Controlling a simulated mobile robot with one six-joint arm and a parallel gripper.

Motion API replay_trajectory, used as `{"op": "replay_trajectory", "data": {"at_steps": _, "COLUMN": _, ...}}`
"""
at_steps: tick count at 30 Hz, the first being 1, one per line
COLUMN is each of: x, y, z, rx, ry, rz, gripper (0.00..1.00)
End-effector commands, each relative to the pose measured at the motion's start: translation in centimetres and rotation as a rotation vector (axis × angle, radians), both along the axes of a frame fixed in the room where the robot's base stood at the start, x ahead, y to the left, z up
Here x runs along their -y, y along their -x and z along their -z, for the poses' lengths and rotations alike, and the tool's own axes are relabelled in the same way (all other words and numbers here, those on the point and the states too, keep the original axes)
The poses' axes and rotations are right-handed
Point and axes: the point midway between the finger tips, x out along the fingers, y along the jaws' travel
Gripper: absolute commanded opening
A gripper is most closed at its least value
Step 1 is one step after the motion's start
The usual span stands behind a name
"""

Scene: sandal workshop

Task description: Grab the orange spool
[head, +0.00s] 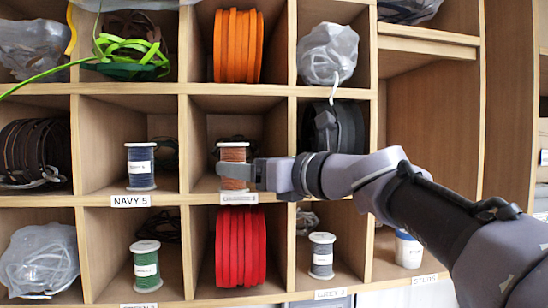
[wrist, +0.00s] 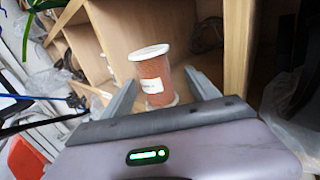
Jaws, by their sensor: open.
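The orange-brown thread spool (head: 233,153) stands upright in the middle cubby of the shelf, with white end discs and a white label. It also shows in the wrist view (wrist: 154,80), tilted in the picture and between the two fingers. My gripper (head: 233,171) reaches into the cubby from the right, with one finger across the front of the spool's lower part. In the wrist view my gripper (wrist: 160,82) is open, one finger on each side of the spool. Whether either finger touches it is unclear.
A navy spool (head: 140,166) stands in the cubby to the left. Below are a green spool (head: 146,266), red coils (head: 240,246) and a grey spool (head: 321,256). Orange coils (head: 238,46) are above. A dark coil (head: 335,128) sits right, behind my arm. Wooden dividers (head: 184,150) bound the cubby.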

Motion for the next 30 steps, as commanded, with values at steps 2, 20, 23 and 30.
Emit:
{"op": "replay_trajectory", "data": {"at_steps": 2, "x": -0.9, "y": -0.6, "z": -0.2, "rx": 0.002, "ry": 0.001, "rz": -0.001, "gripper": 0.69}}
{"op": "replay_trajectory", "data": {"at_steps": 20, "x": -5.7, "y": -3.8, "z": -0.2, "rx": 0.004, "ry": 0.003, "rz": 0.002, "gripper": 0.65}}
{"op": "replay_trajectory", "data": {"at_steps": 23, "x": -5.7, "y": -3.8, "z": -0.2, "rx": 0.004, "ry": 0.003, "rz": 0.002, "gripper": 0.45}}
{"op": "replay_trajectory", "data": {"at_steps": 30, "x": -5.7, "y": -3.8, "z": -0.2, "rx": 0.003, "ry": 0.004, "rz": 0.002, "gripper": 0.0}}
